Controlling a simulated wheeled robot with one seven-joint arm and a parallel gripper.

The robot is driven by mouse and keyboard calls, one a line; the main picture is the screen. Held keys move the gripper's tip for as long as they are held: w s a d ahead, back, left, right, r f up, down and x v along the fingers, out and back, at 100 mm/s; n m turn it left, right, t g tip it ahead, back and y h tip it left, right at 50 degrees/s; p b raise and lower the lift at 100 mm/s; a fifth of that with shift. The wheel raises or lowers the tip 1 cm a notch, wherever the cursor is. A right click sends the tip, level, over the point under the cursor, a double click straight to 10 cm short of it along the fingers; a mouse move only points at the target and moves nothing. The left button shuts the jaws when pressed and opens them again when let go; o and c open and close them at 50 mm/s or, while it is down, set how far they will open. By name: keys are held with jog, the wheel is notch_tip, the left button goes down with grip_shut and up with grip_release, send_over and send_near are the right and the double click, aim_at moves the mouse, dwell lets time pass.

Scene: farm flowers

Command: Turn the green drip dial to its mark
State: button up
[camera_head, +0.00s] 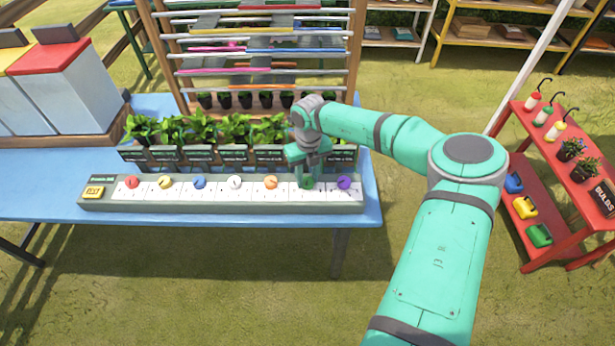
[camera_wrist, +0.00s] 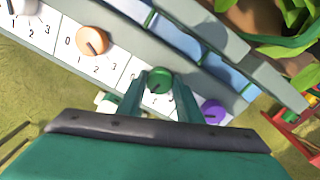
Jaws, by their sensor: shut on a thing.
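The green drip dial (camera_wrist: 159,80) sits on the grey dial panel between the orange dial (camera_wrist: 91,41) and the purple dial (camera_wrist: 214,112). In the head view the green dial (camera_head: 307,183) is partly covered by my gripper (camera_head: 308,172), which points down over it. In the wrist view the fingers of my gripper (camera_wrist: 162,92) stand on either side of the green dial, shut on it. A dark pointer line shows on the dial's face. The numbers around it are mostly hidden by the fingers, so I cannot tell which mark it points to.
The dial panel (camera_head: 105,205) lies along the front of the blue table (camera_head: 40,185), with red, yellow, blue and white dials to the left. Potted seedlings (camera_head: 235,130) stand close behind it. A red shelf (camera_head: 560,235) stands at right.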

aim_at(306, 180)
jog(key=n, duration=1.3)
jog(key=shift+a+r+n, duration=0.1)
jog(key=shift+n, duration=0.2)
dwell(0.4)
jog(key=o, duration=1)
jog(key=shift+o, duration=0.2)
notch_tip(306, 180, up, 11)
jog(key=shift+a+f, duration=0.1)
jog(key=shift+f, duration=0.1)
